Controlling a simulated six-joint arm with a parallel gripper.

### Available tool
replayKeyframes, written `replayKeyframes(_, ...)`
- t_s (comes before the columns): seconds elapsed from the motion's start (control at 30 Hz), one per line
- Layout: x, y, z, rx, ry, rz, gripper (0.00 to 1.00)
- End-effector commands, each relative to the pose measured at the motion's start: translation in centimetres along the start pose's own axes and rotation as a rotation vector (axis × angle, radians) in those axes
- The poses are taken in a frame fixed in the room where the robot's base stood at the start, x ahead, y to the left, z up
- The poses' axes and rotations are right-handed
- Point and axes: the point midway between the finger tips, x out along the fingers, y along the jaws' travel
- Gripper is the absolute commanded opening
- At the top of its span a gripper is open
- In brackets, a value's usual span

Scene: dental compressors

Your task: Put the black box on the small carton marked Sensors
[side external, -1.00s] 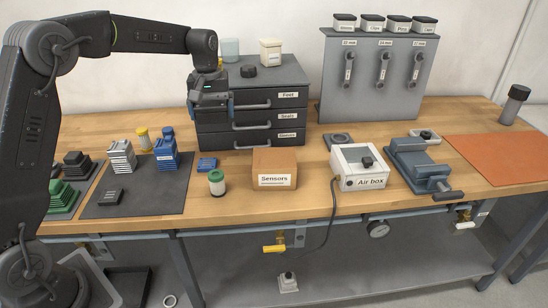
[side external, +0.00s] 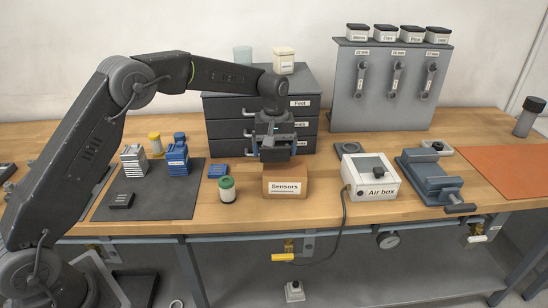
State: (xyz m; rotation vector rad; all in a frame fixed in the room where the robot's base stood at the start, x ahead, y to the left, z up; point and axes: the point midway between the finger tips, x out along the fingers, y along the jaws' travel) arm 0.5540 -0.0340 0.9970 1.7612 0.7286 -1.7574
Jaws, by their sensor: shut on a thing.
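The small carton marked Sensors (side external: 286,187) is a brown cardboard box on the wooden bench, in front of the drawer unit. My gripper (side external: 275,150) points down right above the carton's top and is shut on the black box (side external: 275,154). The box shows as a dark block between the fingers, partly hidden by them. It is over the carton's top face, at or very close to it; I cannot tell whether they touch.
A green-lidded jar (side external: 227,190) stands just left of the carton and the white Air box (side external: 370,177) to its right. The drawer unit (side external: 222,128) rises close behind. A dark mat (side external: 160,207) with stacked blocks and a small black piece (side external: 121,200) lies left.

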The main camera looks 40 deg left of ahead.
Motion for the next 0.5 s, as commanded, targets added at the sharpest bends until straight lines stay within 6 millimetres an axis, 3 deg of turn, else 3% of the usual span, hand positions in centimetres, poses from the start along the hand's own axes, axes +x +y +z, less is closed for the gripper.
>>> replayKeyframes(0.2, 2.8, -0.1, 0.0, 0.0, 0.0, 0.001, 0.61)
replayKeyframes(0.5, 3.0, -0.1, 0.0, 0.0, 0.001, 0.002, 0.61)
